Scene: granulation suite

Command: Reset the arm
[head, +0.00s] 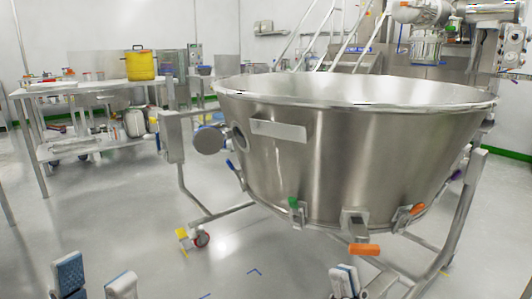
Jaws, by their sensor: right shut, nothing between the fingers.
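My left gripper (95,275) shows at the bottom left edge. Its two padded fingertips stand apart with bare floor between them, so it is open and empty. My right gripper (358,282) shows at the bottom, right of centre, in front of the large steel bowl (340,150). It is shut with nothing held. Only the fingertips of both grippers are in view; the rest of both arms is below the frame.
A steel table (105,88) with a yellow pot (140,65) stands back left. The floor (110,220) at left is clear.

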